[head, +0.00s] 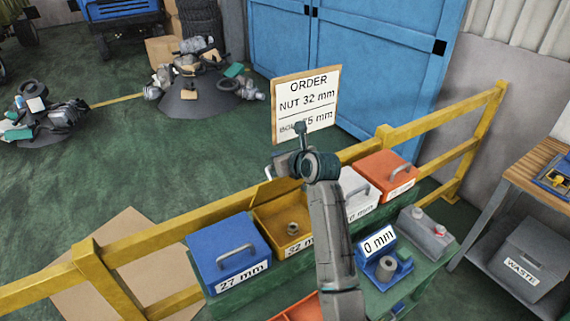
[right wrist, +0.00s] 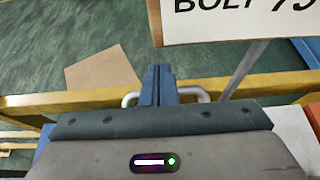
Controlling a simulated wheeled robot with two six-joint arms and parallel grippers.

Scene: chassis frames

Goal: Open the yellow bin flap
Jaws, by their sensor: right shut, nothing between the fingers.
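The yellow bin (head: 297,243), labelled with a partly hidden "32 m…", stands in the row of bins. Its flap (head: 272,190) looks raised at the back, so the inside shows, with a metal nut (head: 292,228) in it. My right gripper (head: 286,163) is above the back of this bin, partly hidden by my own wrist. In the right wrist view its fingers (right wrist: 158,84) are shut and empty, in front of a grey handle (right wrist: 196,93) that shows on both sides of them. I cannot tell if they touch it. My left gripper is not in view.
A blue bin (head: 222,250) with its lid down is left of the yellow one. A white bin (head: 352,187) and an orange bin (head: 386,170) are right. A yellow rail (head: 180,232) runs behind; an order sign (head: 306,95) stands above it.

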